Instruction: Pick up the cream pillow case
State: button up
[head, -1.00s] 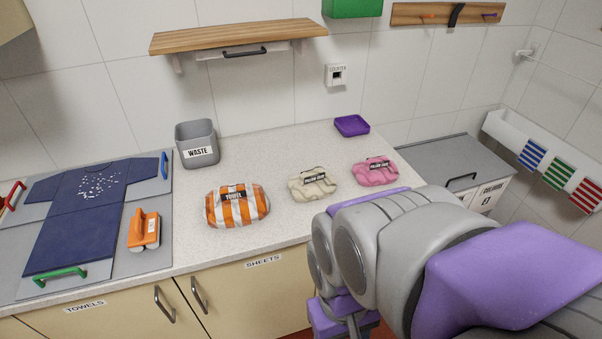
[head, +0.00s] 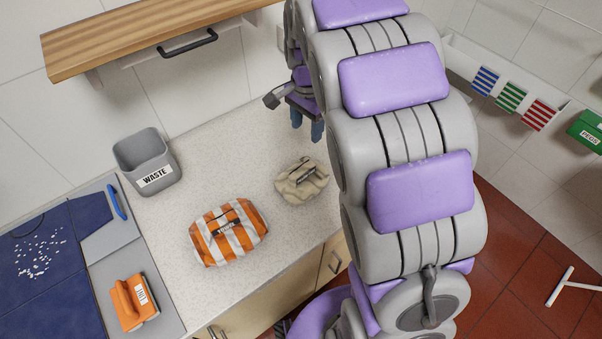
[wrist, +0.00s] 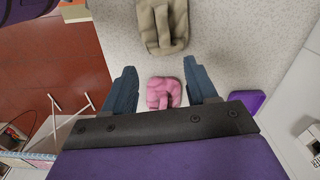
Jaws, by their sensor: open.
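The cream pillow case (head: 301,181) lies folded on the speckled counter, right of the orange-and-white striped towel (head: 229,232). In the wrist view the cream pillow case (wrist: 160,24) is at the top, beyond my fingertips and apart from them. My gripper (head: 307,128) hangs over the counter, behind the cream pillow case in the head view. In the wrist view my gripper (wrist: 160,75) is open and empty, fingers pointing down. The pink pillow case (wrist: 164,93) shows between the fingers, below them on the counter. In the head view my arm hides the pink one.
A grey waste bin (head: 147,163) stands at the counter's back left, under a wooden shelf (head: 120,45). An orange brush (head: 134,302) lies at the front left. A purple tray (wrist: 246,102) lies near the pink pillow case. The counter around the cream pillow case is clear.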

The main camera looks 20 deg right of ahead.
jog(key=w, duration=0.1)
jog(key=b, duration=0.3)
send_over(303, 168)
jog(key=w, duration=0.1)
jog(key=shift+m, duration=0.3)
notch_tip(303, 168, down, 12)
jog(key=shift+r, duration=0.1)
jog(key=shift+d+f, duration=0.25)
jog(key=shift+f, duration=0.2)
jog(key=f, duration=0.1)
jog(key=f+b, duration=0.1)
jog(key=f, duration=0.1)
jog(key=s+a+f, duration=0.1)
jog(key=shift+f, duration=0.3)
jog(key=shift+f+b, duration=0.25)
jog(key=shift+b, duration=0.05)
jog(key=shift+d, duration=0.25)
jog(key=shift+d, duration=0.1)
jog(key=shift+c, duration=1.2)
grip_shut()
